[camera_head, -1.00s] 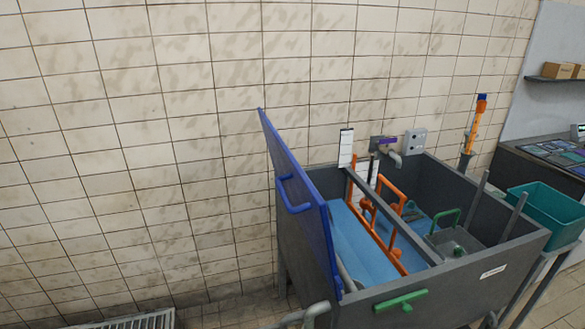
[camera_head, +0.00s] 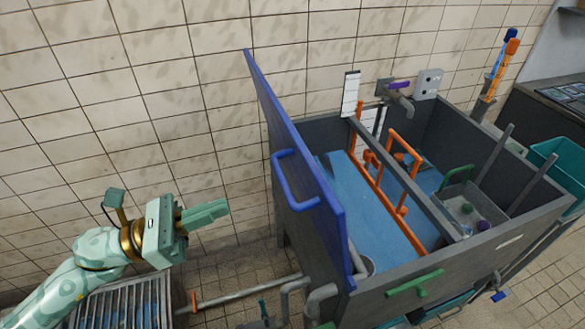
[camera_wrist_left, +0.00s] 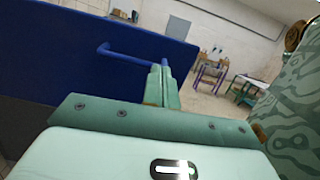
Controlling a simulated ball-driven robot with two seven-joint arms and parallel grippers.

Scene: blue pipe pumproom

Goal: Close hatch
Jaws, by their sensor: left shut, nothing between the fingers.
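The hatch (camera_head: 302,165) is a blue panel standing open and tilted along the left side of the grey tank (camera_head: 371,301). Its blue bar handle (camera_head: 291,190) is on the face turned left, toward my left arm. My left gripper (camera_head: 224,208) is shut and empty, left of the handle and apart from it in the head view. In the left wrist view the shut fingers (camera_wrist_left: 158,86) point at the blue panel (camera_wrist_left: 75,50), with the handle (camera_wrist_left: 125,54) just beyond the tips; whether they touch is unclear there. My right gripper is not in view.
Inside the tank are blue water, an orange pipe frame (camera_head: 388,200) and a small grey basket (camera_head: 470,211). A green handle (camera_head: 415,283) is on the tank's front. A floor grate (camera_head: 125,303) and pipes (camera_head: 250,290) lie low on the left. A teal crate (camera_head: 560,160) stands right.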

